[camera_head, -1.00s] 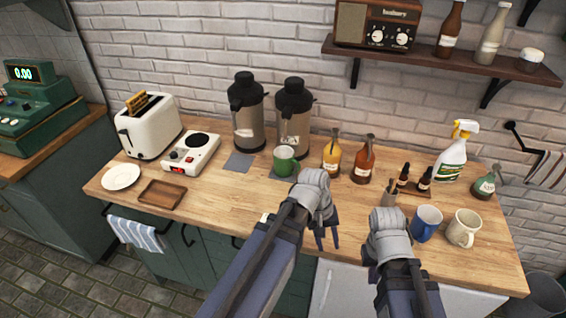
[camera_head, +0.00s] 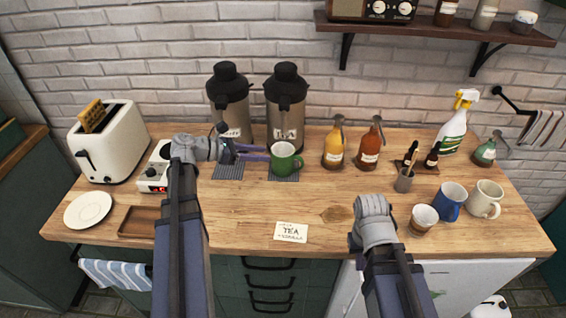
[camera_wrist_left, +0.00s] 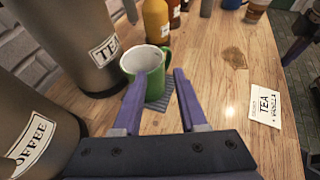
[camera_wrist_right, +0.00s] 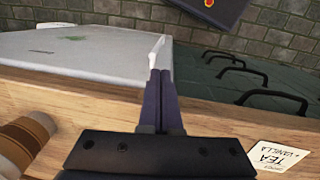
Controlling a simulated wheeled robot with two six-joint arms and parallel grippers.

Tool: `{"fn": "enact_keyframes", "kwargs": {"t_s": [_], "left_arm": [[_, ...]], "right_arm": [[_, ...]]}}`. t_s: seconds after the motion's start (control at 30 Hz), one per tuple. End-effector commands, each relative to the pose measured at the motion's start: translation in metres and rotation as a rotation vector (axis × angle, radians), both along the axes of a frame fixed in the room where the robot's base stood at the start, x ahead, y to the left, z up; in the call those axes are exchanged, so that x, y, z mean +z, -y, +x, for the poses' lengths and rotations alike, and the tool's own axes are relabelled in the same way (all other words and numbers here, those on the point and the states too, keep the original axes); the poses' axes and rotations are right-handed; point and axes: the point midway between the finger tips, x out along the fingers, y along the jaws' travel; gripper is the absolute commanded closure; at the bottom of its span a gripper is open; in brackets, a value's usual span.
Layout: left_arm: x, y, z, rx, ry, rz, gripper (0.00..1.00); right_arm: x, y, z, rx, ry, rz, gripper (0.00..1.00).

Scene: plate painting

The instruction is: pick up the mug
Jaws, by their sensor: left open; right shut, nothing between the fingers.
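A green mug (camera_head: 283,160) with a white inside stands upright on a grey ribbed mat (camera_head: 287,177) in front of the tea urn. My left gripper (camera_head: 264,152) comes at it from the left, level with the counter, with its purple fingers apart. In the left wrist view the mug (camera_wrist_left: 152,72) lies just past the open fingertips (camera_wrist_left: 157,78), and the left finger covers part of it. I cannot tell whether a finger touches it. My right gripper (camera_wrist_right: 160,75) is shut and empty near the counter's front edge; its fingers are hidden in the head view.
The tea urn (camera_head: 286,108) and coffee urn (camera_head: 230,105) stand behind. A yellow bottle (camera_head: 334,147) is right of the mug. A blue mug (camera_head: 451,203), cream mug (camera_head: 485,200) and small cup (camera_head: 422,221) stand at right. A tea card (camera_head: 291,232) lies in front; the middle counter is clear.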

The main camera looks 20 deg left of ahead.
Motion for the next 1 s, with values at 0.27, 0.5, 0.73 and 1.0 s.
{"fn": "enact_keyframes", "kwargs": {"t_s": [0.27, 0.5, 0.73, 1.0], "left_arm": [[-0.011, 0.018, 0.013, -0.003, 0.0, 0.003, 0.58], [-0.015, 0.027, 0.018, -0.004, 0.0, 0.004, 0.58], [-0.028, 0.053, 0.035, -0.007, 0.0, 0.004, 0.58], [-0.028, 0.059, 0.04, -0.002, 0.001, 0.004, 0.58]], "right_arm": [[-0.01, 0.0, 0.0, 0.0, 0.0, 0.0, 1.0], [-0.014, 0.0, 0.0, 0.0, 0.0, 0.0, 1.0], [-0.027, 0.0, 0.0, 0.0, 0.0, 0.0, 1.0], [-0.028, 0.0, 0.0, 0.0, 0.0, 0.0, 1.0]]}}
